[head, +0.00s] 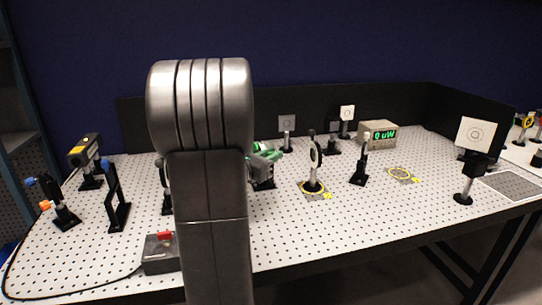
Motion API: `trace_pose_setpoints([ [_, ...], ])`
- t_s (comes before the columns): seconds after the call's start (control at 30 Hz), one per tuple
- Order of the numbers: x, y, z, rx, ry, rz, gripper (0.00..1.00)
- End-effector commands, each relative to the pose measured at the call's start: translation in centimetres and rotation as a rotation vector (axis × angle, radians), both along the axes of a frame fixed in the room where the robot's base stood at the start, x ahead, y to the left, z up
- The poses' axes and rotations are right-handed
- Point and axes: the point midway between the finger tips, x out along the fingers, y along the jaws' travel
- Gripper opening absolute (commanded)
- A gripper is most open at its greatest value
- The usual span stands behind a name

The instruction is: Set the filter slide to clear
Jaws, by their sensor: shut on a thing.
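My gripper (268,154), green and grey, shows just right of my grey arm, which hides most of it. It is shut at a small mount on a black base (264,184), which looks like the filter slide. The slide's body and its setting are hidden behind my gripper and arm. The power meter (378,135) at the back right reads 0 uW in green.
A round optic on a post (315,165) stands right of my gripper on a yellow-ringed spot. Another black post (360,165) stands farther right. A grey box with a red top (161,252) sits front left.

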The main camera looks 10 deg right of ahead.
Motion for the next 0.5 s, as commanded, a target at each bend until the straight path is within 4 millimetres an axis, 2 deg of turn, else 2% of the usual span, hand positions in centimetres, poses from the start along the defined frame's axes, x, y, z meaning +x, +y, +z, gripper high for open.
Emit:
trace_pose_setpoints([
  [0.1,0.4,0.0,0.0,0.000,0.000,0.000,0.00],
  [0.33,3.5,0.1,0.0,0.000,-0.001,0.000,0.00],
  [0.5,4.1,0.2,0.1,0.000,-0.001,0.001,0.00],
])
